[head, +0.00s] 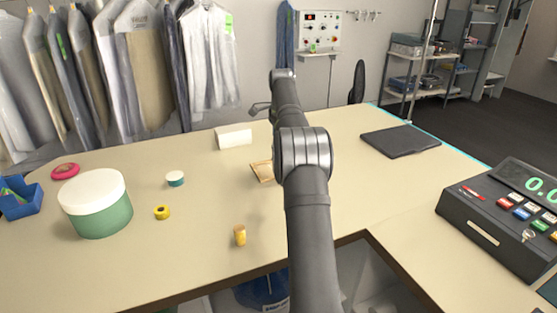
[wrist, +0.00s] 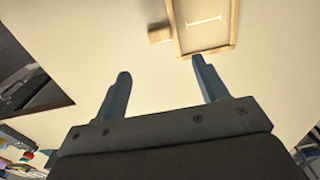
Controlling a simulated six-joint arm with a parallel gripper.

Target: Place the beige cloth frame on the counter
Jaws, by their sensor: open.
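The beige cloth frame (head: 263,172) has a light wooden border and lies on the counter (head: 330,213), partly hidden behind my arm in the head view. In the wrist view the frame (wrist: 200,36) is at the top edge, cut off, with a white line on its cloth. My gripper (wrist: 160,66) is open and empty, its two fingers apart. The right fingertip appears close to the frame's near border; I cannot tell the gap. A small wooden-coloured piece (wrist: 159,32) shows beside the frame's left side.
A cork-like cylinder (head: 240,235), yellow tape roll (head: 162,212), small white-lidded jar (head: 175,179) and large green tub (head: 100,213) stand left. A white roll (head: 234,137) lies behind the frame. A dark pad (head: 400,140) and cash register (head: 500,215) are right. Bare counter lies between.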

